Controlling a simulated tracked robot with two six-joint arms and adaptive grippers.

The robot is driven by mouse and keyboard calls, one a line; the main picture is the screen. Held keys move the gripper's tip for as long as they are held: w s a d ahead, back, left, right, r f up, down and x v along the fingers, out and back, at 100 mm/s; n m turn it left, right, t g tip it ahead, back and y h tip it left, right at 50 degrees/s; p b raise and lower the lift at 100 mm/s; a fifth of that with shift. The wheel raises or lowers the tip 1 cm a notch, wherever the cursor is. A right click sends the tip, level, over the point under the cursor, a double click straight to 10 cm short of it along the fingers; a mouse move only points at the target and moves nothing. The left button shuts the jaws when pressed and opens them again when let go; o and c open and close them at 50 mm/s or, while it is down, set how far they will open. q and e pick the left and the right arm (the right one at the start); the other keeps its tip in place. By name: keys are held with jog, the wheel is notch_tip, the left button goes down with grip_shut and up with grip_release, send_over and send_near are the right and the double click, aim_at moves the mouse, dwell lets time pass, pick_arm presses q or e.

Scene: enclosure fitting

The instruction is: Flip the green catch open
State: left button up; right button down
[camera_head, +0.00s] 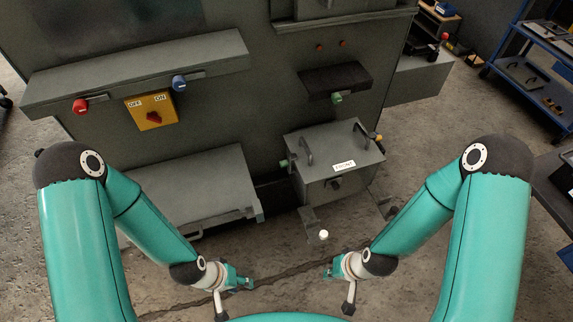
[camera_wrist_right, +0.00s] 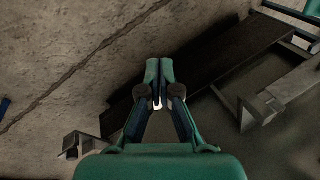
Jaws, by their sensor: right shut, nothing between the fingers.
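A small green catch (camera_head: 284,163) sits on the left side of a grey box with a label on its lid (camera_head: 325,187). Another small green piece (camera_head: 336,98) sits under a dark ledge on the cabinet above. My left gripper (camera_head: 248,283) is low, left of and nearer than the box, apart from it; its finger opening is too small to tell. My right gripper (camera_head: 328,271) is below the box, apart from both green pieces. In the right wrist view its fingers (camera_wrist_right: 160,68) meet at the tips, shut and empty. No green catch is recognisable in that view.
The lid has two dark handles (camera_head: 307,150), and an orange piece (camera_head: 379,138) is on the box's right side. A yellow OFF/ON switch (camera_head: 152,110), a red knob (camera_head: 81,105) and a blue knob (camera_head: 179,82) are on the cabinet. Bare floor (camera_head: 290,255) lies between my grippers.

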jog(key=w+a+r+n+t+b, duration=0.1)
jog(key=w+a+n+t+b, duration=0.15)
jog(key=w+b, duration=0.45)
jog(key=w+a+n+t+b, duration=0.1)
jog(key=w+t+b, duration=0.3)
jog(key=w, duration=0.6)
jog(key=w+a+r+n+t+b, duration=0.1)
jog(key=w+a+r+t+b, duration=0.3)
jog(key=w+r, duration=0.4)
notch_tip(320, 180, up, 3)
jog(key=shift+a+f+n+b, duration=0.15)
jog(key=shift+a+n+b, duration=0.2)
jog(key=shift+a+b, duration=0.35)
jog(key=shift+d+f, duration=0.1)
jog(key=shift+d, duration=0.05)
send_over(286, 164)
jog(key=s, duration=0.3)
notch_tip(286, 164, down, 4)
jog(key=f, duration=0.2)
jog(key=w+f, duration=0.1)
jog(key=f, duration=0.1)
jog(key=shift+w+f+b, duration=0.15)
jog(key=shift+w+b, duration=0.05)
jog(key=shift+b, duration=0.2)
